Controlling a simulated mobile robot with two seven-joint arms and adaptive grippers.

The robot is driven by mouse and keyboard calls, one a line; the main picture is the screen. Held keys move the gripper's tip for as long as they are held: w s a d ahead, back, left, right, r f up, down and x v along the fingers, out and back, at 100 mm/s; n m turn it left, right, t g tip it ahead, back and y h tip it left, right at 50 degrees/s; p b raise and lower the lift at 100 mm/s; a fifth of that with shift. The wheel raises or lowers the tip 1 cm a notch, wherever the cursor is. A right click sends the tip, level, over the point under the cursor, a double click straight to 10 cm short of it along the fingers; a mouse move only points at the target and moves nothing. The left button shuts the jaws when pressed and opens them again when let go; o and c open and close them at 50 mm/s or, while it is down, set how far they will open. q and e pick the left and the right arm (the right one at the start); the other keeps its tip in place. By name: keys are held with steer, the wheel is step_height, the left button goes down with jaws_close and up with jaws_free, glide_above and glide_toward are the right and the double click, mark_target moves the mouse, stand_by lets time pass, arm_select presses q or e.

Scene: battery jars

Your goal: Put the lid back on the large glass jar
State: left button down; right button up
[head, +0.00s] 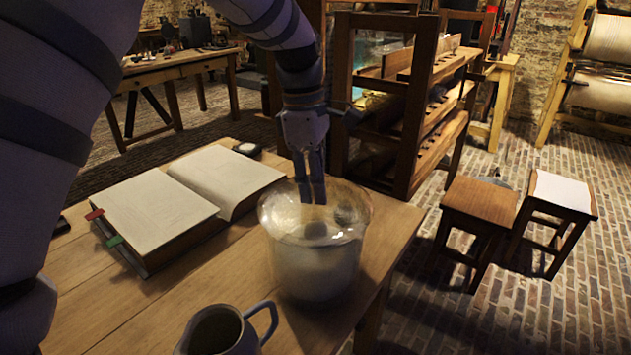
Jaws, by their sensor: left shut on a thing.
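The large glass jar (315,270) stands near the right edge of the wooden table, with pale, cloudy contents. A clear, rounded glass piece, which looks like the lid (275,212), shows at its top. My left gripper (312,200) comes down from above with its fingers upright and close together, shut on what looks like the lid. The glass is see-through, so the part between the fingers is hard to make out. I cannot tell whether the lid touches the jar's rim all round. My right gripper is not in view.
A mug (220,330) stands in front of the jar, its handle toward it. The table (225,265) ends just right of the jar. Two stools (480,200) stand beyond.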

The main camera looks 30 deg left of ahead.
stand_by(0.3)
arm_select(q)
steer(key=c, duration=1.2)
jaws_free()
steer(key=shift+c, duration=0.2)
steer(key=shift+o, duration=0.2)
steer(key=o, duration=0.4)
steer(key=shift+o, duration=0.2)
steer(key=shift+r, duration=3.5)
steer(key=shift+c, duration=0.3)
